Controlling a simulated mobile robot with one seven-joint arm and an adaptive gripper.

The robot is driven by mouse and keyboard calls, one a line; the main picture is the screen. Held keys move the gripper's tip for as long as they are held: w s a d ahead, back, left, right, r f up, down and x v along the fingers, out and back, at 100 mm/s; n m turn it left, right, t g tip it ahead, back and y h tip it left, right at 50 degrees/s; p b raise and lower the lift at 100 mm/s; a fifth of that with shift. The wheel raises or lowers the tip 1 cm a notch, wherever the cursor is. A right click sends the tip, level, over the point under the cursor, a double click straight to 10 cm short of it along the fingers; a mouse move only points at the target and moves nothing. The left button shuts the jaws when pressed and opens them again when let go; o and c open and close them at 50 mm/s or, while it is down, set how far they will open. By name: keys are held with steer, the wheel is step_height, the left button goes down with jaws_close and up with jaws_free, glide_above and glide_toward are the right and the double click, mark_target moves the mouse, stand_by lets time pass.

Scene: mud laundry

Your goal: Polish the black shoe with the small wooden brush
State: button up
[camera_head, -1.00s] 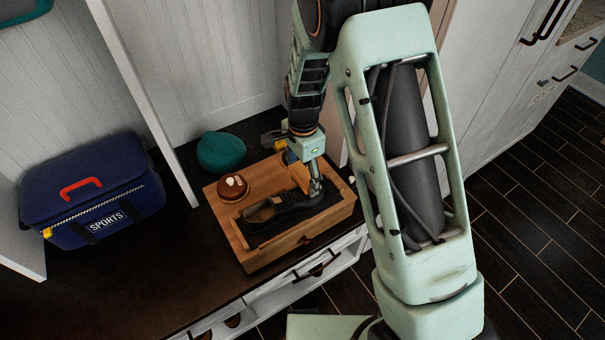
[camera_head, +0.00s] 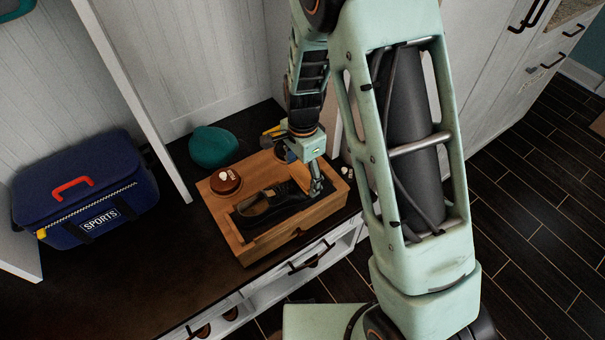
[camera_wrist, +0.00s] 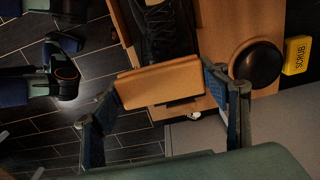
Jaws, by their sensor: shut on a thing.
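The black shoe (camera_head: 266,201) lies on the wooden box (camera_head: 243,249) on the dark bench top. Part of the shoe also shows at the top of the wrist view (camera_wrist: 165,35). My gripper (camera_head: 312,187) is above the toe end of the shoe. In the wrist view my gripper (camera_wrist: 165,100) is shut on the small wooden brush (camera_wrist: 160,82), a tan block held crosswise between the fingers. A dark strip shows along its lower edge. The brush appears close to the shoe's toe, but I cannot tell whether they touch.
A round brown tin (camera_head: 226,181) sits on the box left of the shoe. A teal rounded object (camera_head: 213,147) stands behind the box, and a blue sports bag (camera_head: 86,190) is at left. A yellow SCRUB item (camera_wrist: 297,55) and a dark round object (camera_wrist: 258,64) lie near the gripper.

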steer(key=shift+r+p, duration=2.9)
steer(key=shift+r, duration=1)
